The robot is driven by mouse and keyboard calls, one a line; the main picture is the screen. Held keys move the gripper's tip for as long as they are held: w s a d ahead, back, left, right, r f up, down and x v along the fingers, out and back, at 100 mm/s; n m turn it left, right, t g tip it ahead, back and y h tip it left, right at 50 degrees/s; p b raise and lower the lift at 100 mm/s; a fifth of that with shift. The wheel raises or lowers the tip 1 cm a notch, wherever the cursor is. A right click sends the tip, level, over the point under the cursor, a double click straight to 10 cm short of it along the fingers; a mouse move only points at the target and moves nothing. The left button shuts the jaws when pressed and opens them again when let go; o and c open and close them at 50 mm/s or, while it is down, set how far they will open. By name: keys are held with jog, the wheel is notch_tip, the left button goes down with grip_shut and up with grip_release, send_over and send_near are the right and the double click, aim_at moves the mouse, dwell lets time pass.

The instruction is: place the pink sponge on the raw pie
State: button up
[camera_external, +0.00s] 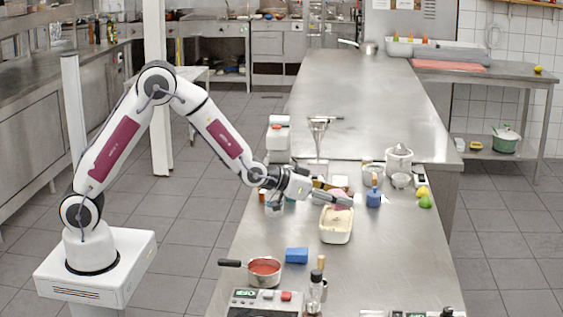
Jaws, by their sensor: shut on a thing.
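My gripper (341,193) reaches over the steel counter from the left, its fingers shut on the pink sponge (339,193). Only a small part of the sponge shows; the fingers hide the rest. The raw pie (336,217) is a pale filling in a white rectangular dish just below and in front of the fingers. The sponge appears at or above the dish's far end; I cannot tell whether it touches the pie.
A blue bottle (374,196) stands close right of my gripper, with a juicer (399,162) behind it. A blue block (297,255) and a pot of red sauce (264,270) stand nearer. A metal funnel stand (318,140) rises behind. Right of the dish is clear.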

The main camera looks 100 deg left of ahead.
aim_at(330, 204)
jog(key=shift+f, duration=1.85)
jog(key=shift+f, duration=0.15)
jog(key=o, duration=0.8)
jog(key=shift+c, duration=0.2)
jog(key=shift+s+r, duration=0.1)
jog(key=shift+r, duration=0.1)
jog(key=v, duration=1.2)
jog(key=shift+d+r, duration=0.1)
jog(key=shift+d, duration=0.05)
